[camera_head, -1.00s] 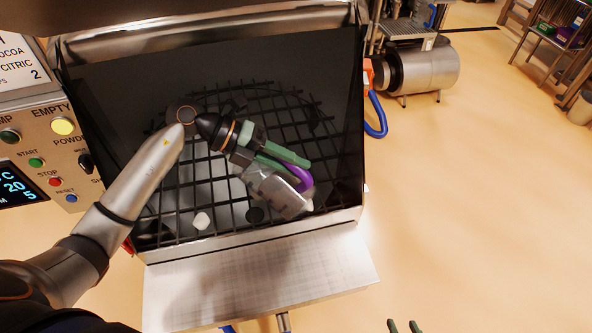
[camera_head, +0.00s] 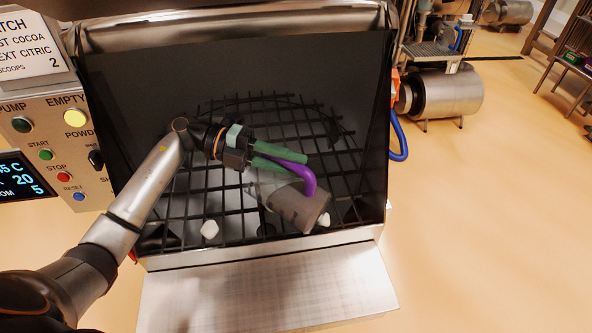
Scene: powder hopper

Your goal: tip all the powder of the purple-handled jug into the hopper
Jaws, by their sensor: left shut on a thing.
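The hopper (camera_head: 235,75) is a dark-walled steel bin with a black bar grid (camera_head: 190,205) inside. My left gripper (camera_head: 290,165) reaches over the grid from the left, its green fingers shut on the purple handle of the jug. The jug (camera_head: 302,208) is see-through and greyish. It is held strongly tilted inside the hopper's outline, above the grid near its front right. I cannot tell how much powder is left in it, and no clear stream of powder shows. My right gripper is out of view.
A steel shelf (camera_head: 265,285) juts out before the hopper. A control panel (camera_head: 60,150) stands at the left. A motor (camera_head: 445,95) and blue hose stand at the right, with open floor in front.

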